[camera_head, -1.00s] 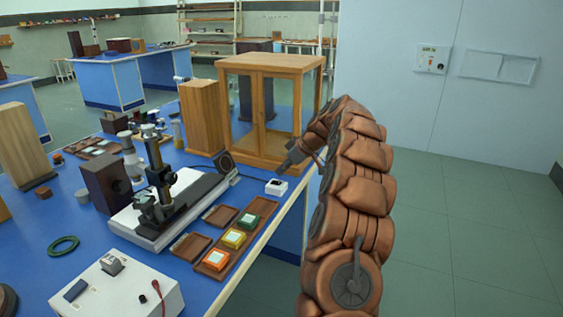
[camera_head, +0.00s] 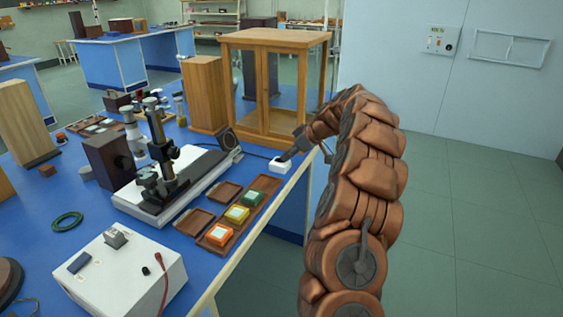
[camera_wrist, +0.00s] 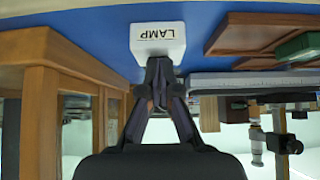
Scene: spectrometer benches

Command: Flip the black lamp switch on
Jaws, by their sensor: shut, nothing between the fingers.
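The lamp switch is a small white box (camera_head: 279,167) near the right edge of the blue bench, in front of the wooden cabinet. In the wrist view the white box (camera_wrist: 158,40) shows its "LAMP" lettering upside down. My gripper (camera_head: 286,157) is at the box from above and behind, its fingertips at or just over the top. In the wrist view my gripper (camera_wrist: 158,66) is shut and empty, with its tips overlapping the box's edge. The black rocker is hidden by the fingers, so its position cannot be seen. I cannot tell whether the tips touch it.
A glass-fronted wooden cabinet (camera_head: 286,120) stands just behind the switch box. A tray with coloured blocks (camera_head: 229,229) and the optical bench rail (camera_head: 190,195) lie to the left. The floor right of the bench is clear.

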